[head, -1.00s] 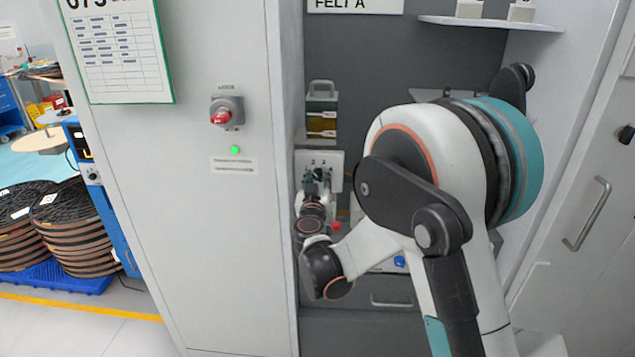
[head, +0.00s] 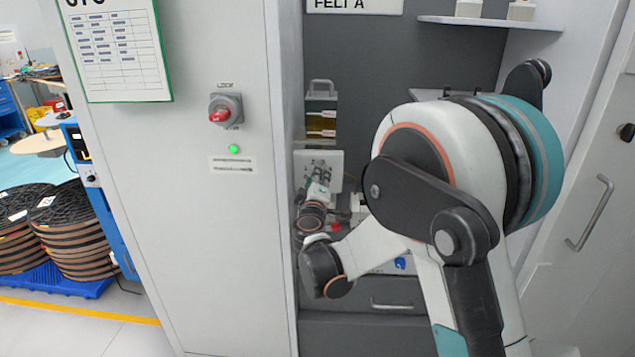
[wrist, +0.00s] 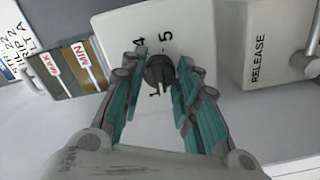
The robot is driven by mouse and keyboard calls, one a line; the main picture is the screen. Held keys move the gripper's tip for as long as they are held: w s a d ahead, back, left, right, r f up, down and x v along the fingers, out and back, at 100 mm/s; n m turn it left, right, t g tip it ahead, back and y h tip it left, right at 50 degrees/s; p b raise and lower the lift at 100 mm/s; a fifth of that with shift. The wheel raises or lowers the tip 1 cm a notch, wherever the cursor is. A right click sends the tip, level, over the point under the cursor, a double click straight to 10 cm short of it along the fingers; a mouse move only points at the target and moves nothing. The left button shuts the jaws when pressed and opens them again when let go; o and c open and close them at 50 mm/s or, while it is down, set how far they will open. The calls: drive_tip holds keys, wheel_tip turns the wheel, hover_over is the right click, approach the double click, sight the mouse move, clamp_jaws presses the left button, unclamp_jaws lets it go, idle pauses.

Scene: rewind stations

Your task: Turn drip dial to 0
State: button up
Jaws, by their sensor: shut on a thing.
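The drip dial (wrist: 158,72) is a small dark round knob on a white plate (wrist: 112,30) in the wrist view. The numbers 4, 5 and 1 show around it, turned sideways in this view; other marks are hidden. My gripper (wrist: 160,77) has its teal-padded fingers on either side of the knob and is shut on it. I cannot tell which number the dial points to. In the head view the white plate (head: 330,158) is in the recess and my gripper (head: 319,186) is in front of it; the knob is hard to make out there.
An oil reservoir (head: 321,120) with MAX and MIN labels stands above the plate. A block marked RELEASE (wrist: 265,50) is to the plate's right in the wrist view. A cabinet panel with a red rotary switch (head: 221,114) borders the recess on the left.

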drive_tip(key=n, duration=0.5)
idle(0.6)
drive_tip(key=o, duration=1.1)
drive_tip(key=shift+a, duration=0.1)
drive_tip(key=shift+c, duration=0.2)
drive_tip(key=shift+s, duration=0.15)
drive_tip(key=s, duration=1.1)
drive_tip(key=shift+s+a, duration=0.15)
drive_tip(key=shift+s, duration=0.25)
